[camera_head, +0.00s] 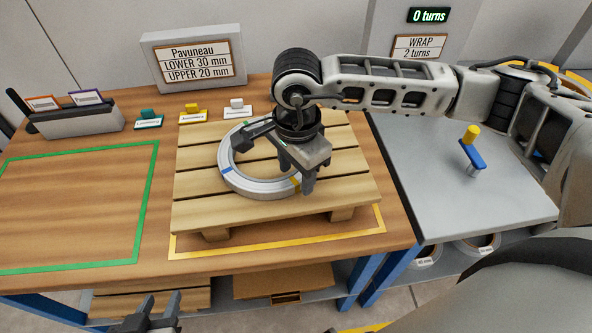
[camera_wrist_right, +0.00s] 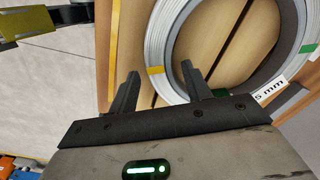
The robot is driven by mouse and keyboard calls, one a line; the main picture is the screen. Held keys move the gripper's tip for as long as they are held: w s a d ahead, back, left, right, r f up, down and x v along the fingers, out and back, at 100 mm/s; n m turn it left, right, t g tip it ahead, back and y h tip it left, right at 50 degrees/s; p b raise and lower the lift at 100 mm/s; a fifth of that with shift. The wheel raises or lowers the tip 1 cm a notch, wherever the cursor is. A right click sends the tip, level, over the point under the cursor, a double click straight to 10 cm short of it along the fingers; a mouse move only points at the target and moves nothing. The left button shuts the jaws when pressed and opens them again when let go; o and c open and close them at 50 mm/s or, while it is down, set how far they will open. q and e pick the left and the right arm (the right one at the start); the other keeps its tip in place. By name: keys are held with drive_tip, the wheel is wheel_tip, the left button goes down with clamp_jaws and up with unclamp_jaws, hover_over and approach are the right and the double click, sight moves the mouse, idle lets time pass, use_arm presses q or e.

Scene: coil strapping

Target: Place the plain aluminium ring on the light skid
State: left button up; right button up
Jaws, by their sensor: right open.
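The plain aluminium ring (camera_head: 232,178) is pale grey, with blue, yellow and green marks. It lies on the slats of the light wooden skid (camera_head: 200,213). My right gripper (camera_head: 274,165) is above the ring's right part, its fingers apart. In the right wrist view the ring (camera_wrist_right: 168,45) shows beyond the open fingers (camera_wrist_right: 160,85), its yellow mark between them; I cannot tell whether they touch it. The arm hides part of the ring's far right side. My left gripper (camera_head: 159,306) is at the bottom edge, fingers apart and empty, away from the skid.
A yellow outline (camera_head: 290,240) surrounds the skid; a green outline (camera_head: 142,205) marks bare table at left. Small label blocks (camera_head: 193,113) and a Pavuneau sign (camera_head: 195,60) stand behind. A grey side table (camera_head: 430,190) holds a blue and yellow tool (camera_head: 472,152).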

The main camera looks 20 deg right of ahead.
wheel_tip(320, 180, up, 11)
drive_tip(key=shift+r+b, duration=0.15)
drive_tip(key=shift+b, duration=0.2)
drive_tip(key=shift+s, duration=0.15)
